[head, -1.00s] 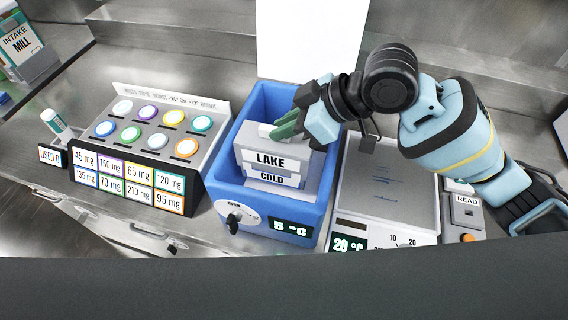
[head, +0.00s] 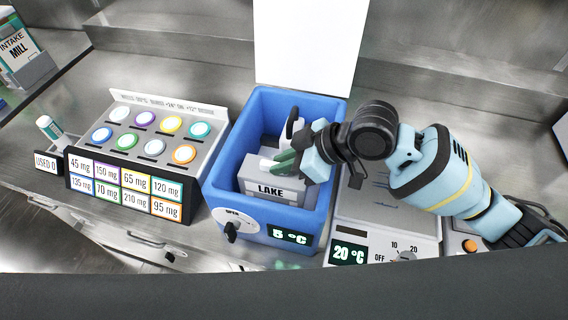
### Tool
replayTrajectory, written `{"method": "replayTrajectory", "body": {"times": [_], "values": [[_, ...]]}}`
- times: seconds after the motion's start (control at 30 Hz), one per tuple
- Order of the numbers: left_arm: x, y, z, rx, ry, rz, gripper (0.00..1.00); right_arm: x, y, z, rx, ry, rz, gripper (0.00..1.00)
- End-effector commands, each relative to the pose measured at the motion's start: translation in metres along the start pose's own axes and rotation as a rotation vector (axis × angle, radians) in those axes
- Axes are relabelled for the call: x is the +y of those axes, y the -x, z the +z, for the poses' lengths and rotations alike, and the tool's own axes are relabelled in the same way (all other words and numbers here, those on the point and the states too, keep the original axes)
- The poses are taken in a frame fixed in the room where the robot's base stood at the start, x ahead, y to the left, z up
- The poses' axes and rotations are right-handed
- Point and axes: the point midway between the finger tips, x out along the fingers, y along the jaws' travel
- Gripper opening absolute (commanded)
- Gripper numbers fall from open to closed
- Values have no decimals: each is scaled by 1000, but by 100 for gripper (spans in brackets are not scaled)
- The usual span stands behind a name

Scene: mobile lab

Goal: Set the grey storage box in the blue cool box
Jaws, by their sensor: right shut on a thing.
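The blue cool box (head: 218,176) stands open in the middle of the bench, with a dial and a "5 °C" display on its front. The grey storage box (head: 270,190), labelled "LAKE", sits low inside the cool box, below its rim. Its lower front is hidden by the cool box's front wall. My right gripper (head: 290,150) reaches in from the right and is shut on the storage box at its top. A dark handle-like piece shows beside the fingers. My left gripper is not in view.
A rack of coloured round caps (head: 150,146) with dose labels stands close on the left. A scale-like device (head: 385,222) with a "20 °C" display stands close on the right. A white panel (head: 308,45) rises behind the cool box.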

Motion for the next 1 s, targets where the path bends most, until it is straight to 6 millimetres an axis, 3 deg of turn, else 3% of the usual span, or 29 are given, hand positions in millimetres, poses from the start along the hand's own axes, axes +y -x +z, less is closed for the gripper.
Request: {"method": "replayTrajectory", "body": {"times": [0.1,0.47,0.5,0.67,1.0], "values": [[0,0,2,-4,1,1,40,0,-9,10,1,-1,-1,0],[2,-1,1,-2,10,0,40,0,-11,11,2,0,0,0],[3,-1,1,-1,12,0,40,0,-12,13,0,0,-1,15],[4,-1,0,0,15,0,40,0,-11,12,0,0,-1,36],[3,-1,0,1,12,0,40,0,-9,10,0,1,0,36]]}}
